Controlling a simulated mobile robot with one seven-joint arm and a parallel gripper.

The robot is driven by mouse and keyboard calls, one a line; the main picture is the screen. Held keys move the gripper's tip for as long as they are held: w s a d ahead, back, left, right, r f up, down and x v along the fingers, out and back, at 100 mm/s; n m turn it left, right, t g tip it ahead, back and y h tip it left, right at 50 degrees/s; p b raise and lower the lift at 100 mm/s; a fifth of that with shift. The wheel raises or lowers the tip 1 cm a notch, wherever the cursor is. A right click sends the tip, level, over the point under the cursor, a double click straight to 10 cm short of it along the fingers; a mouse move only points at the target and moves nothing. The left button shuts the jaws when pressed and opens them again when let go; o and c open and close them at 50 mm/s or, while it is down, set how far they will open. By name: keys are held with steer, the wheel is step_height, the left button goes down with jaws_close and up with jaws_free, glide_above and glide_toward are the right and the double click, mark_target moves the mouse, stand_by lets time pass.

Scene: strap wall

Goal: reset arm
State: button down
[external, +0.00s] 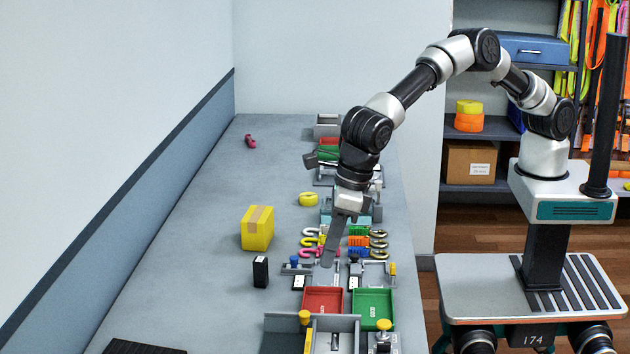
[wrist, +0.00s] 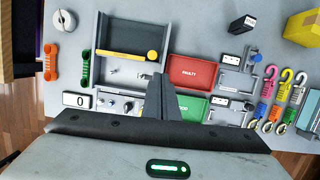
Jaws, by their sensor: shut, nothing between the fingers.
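My gripper (external: 328,258) hangs from my arm above the workbench (external: 190,250), pointing down near the red tray (external: 322,299) and the green tray (external: 373,306). Its fingers are together with nothing between them. In the wrist view the shut fingers (wrist: 161,82) show in the middle, in front of the grey open box with a yellow knob and the red tray marked FAULTY (wrist: 190,72). Part of the green tray (wrist: 193,108) is hidden behind my gripper.
Several coloured hooks (external: 311,243) and carabiners (external: 378,244) lie near my gripper. A yellow box (external: 257,228), a black block (external: 260,272) and a yellow roll (external: 308,199) stand to the left. The bench's left side is mostly clear. Shelves with straps stand behind.

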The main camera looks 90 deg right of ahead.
steer(key=s+d+r+m+t, duration=0.1)
steer(key=s+d+r+m, duration=0.3)
steer(key=d+r+m, duration=0.8)
steer(key=s+d+r+m, duration=0.5)
steer(key=d+r, duration=0.5)
steer(key=d, duration=0.5)
steer(key=s+d+m, duration=0.8)
steer(key=s+m, duration=0.1)
steer(key=s, duration=0.1)
steer(key=s+d+m+t, duration=0.1)
steer(key=s+d+m, duration=0.6)
steer(key=s+m, duration=0.3)
steer(key=shift+s+d+f+t, duration=0.3)
steer(key=shift+s+d+f, duration=0.1)
steer(key=shift+s, duration=0.1)
step_height(320, 180, down, 11)
steer(key=b, duration=1.1)
steer(key=shift+f, duration=0.2)
